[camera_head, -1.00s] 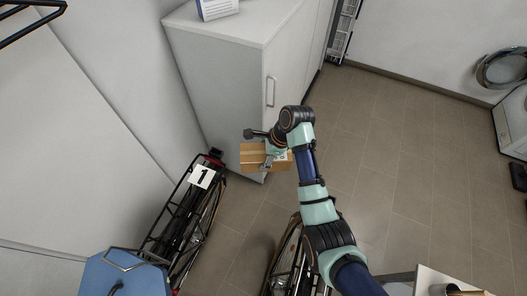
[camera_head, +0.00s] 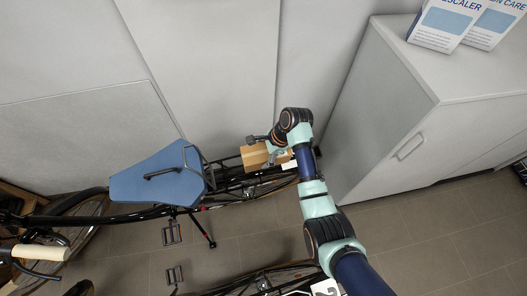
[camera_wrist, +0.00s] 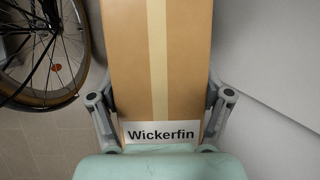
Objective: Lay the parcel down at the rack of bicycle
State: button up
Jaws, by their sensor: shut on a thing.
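The parcel (camera_head: 255,157) is a brown cardboard box with a pale tape strip. My gripper (camera_head: 271,154) is shut on it. In the wrist view the parcel (camera_wrist: 182,50) lies between both fingers of my gripper (camera_wrist: 160,105), with its "Wickerfin" label towards the palm. In the head view the parcel overlaps the black rear rack (camera_head: 228,176) of a bicycle beside the wall. The gap between parcel and rack cannot be judged. My gripper and the parcel hide part of the rack. A blue saddle-like piece (camera_head: 150,187) is left of the rack.
A grey cabinet (camera_head: 385,130) with boxes (camera_head: 442,25) on top stands close on the right. The wall (camera_head: 205,60) is just behind the bicycle. A second bicycle (camera_head: 262,283) stands at the bottom. A wheel (camera_wrist: 40,60) shows left in the wrist view. Floor (camera_head: 420,225) is open at lower right.

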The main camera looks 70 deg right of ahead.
jog(key=shift+f, duration=0.1)
jog(key=f+b, duration=0.1)
jog(key=b, duration=0.1)
jog(key=f+b, duration=0.1)
jog(key=b, duration=0.1)
jog(key=f+b, duration=0.1)
jog(key=b, duration=0.1)
jog(key=shift+w+d+f, duration=0.2)
jog(key=shift+d+f, duration=0.1)
jog(key=shift+f, duration=0.05)
jog(key=shift+w+d+f+b, duration=0.15)
jog(key=shift+f+b, duration=0.3)
jog(key=shift+f, duration=0.5)
jog(key=shift+w+d+f+b, duration=0.1)
jog(key=shift+f+b, duration=0.3)
jog(key=shift+f, duration=0.55)
jog(key=o, duration=1.7)
jog(key=shift+f, duration=0.1)
jog(key=v, duration=1.2)
